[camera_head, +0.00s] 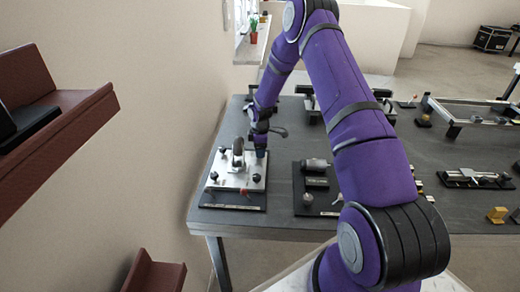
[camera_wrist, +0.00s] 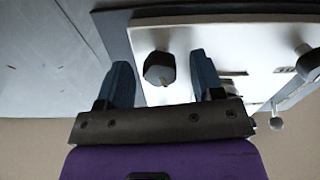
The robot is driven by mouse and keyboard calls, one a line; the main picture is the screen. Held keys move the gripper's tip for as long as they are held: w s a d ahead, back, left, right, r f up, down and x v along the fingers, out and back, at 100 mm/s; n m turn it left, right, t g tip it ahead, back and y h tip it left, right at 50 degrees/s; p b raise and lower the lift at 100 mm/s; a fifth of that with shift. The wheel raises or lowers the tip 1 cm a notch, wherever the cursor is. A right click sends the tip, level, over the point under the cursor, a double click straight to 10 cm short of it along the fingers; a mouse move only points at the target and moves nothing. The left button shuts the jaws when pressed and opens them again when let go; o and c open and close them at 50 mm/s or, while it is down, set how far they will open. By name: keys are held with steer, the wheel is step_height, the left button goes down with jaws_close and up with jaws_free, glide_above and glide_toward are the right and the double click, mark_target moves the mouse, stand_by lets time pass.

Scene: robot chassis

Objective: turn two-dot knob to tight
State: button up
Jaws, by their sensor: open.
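My gripper (camera_head: 260,154) is over the back right corner of a light metal plate (camera_head: 240,183) on a dark base at the table's left end. In the wrist view my gripper (camera_wrist: 161,62) is open. Its two blue-grey fingers stand on either side of a black knob (camera_wrist: 159,69), with a gap on both sides. More black knobs show on the plate: front left (camera_head: 214,175), front right (camera_head: 256,177) and back left (camera_head: 222,150). I cannot make out dot marks on any knob, so I cannot tell which has two dots.
A grey upright ring-like part (camera_head: 238,152) stands on the plate close to my gripper. A second dark board with metal parts (camera_head: 316,183) lies to the right.

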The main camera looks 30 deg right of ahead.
steer(key=c, duration=0.9)
steer(key=shift+m, duration=0.5)
steer(key=m, duration=0.2)
steer(key=shift+m, duration=0.4)
steer(key=m, duration=0.3)
steer(key=shift+m, duration=0.4)
steer(key=m, duration=0.4)
steer(key=shift+m, duration=2)
